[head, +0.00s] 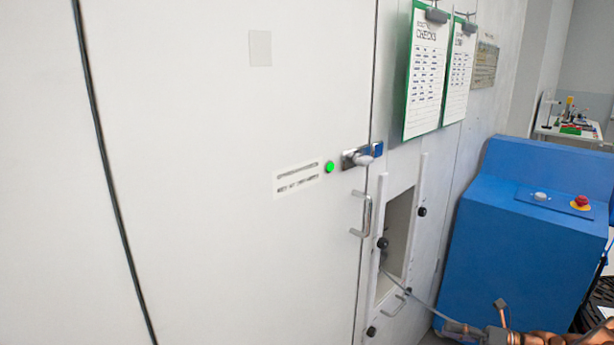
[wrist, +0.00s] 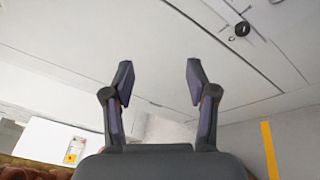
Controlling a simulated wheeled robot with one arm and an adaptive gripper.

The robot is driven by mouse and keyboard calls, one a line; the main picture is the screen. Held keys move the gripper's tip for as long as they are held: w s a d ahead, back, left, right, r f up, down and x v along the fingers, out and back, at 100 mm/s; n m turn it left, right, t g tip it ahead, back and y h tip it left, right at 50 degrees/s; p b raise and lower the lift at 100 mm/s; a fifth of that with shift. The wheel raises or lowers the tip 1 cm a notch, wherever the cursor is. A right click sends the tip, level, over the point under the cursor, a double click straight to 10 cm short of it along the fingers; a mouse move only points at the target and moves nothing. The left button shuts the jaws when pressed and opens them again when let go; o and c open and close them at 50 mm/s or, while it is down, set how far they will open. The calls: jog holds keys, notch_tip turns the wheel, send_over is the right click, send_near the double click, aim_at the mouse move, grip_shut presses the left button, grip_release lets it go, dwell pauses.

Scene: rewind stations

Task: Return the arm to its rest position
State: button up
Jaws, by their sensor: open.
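My gripper (wrist: 160,78) shows in the wrist view with its two dark fingers spread wide apart. Nothing is between the fingers. Beyond them is a pale flat surface with thin seams and a round black knob (wrist: 242,29). In the head view, copper-coloured and grey parts show at the bottom right corner, in front of the blue cabinet; they look like part of my arm, but I cannot make out the fingers there. Most of the arm is outside the picture.
A white cabinet wall (head: 215,130) fills the left and middle, with a latch handle (head: 362,157), a green light (head: 329,167) and an open hatch (head: 397,235). Two clipboards (head: 427,75) hang above. A blue cabinet (head: 520,245) with a red button (head: 581,200) stands right.

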jog(key=s+a+r+n+g+b, duration=0.15)
jog(key=a+r+n+g, duration=0.3)
jog(key=a, duration=0.45)
jog(key=s+a+r+n+g, duration=0.2)
jog(key=a+r+n+g, duration=0.1)
jog(key=a+n, duration=0.4)
jog(key=s+a+r+n+g+h+b, duration=0.15)
jog(key=s+a+n+g+h, duration=0.25)
jog(key=s+a+n, duration=0.55)
jog(key=s+a+f+n+g+h+b, duration=0.1)
jog(key=s+a+n+h, duration=0.15)
jog(key=s, duration=0.35)
jog(key=s+a+f+n+g+h+b, duration=0.1)
jog(key=s+a+n+h+b, duration=0.15)
jog(key=s, duration=0.35)
jog(key=s+d+f+n+t+h+b, duration=0.1)
jog(key=s+d+f+n+h, duration=0.1)
jog(key=s+d+n+h, duration=0.25)
jog(key=s+d+f+n+t+h+b, duration=0.1)
jog(key=s+d+f+n+h, duration=0.15)
jog(key=s+n, duration=0.4)
notch_tip(320, 180, up, 15)
jog(key=m+t+p, duration=0.1)
jog(key=m+p, duration=0.1)
jog(key=p, duration=1.1)
jog(key=shift+d+f+y+p, duration=0.15)
jog(key=shift+d+y+p, duration=0.05)
jog(key=shift+y+p, duration=0.15)
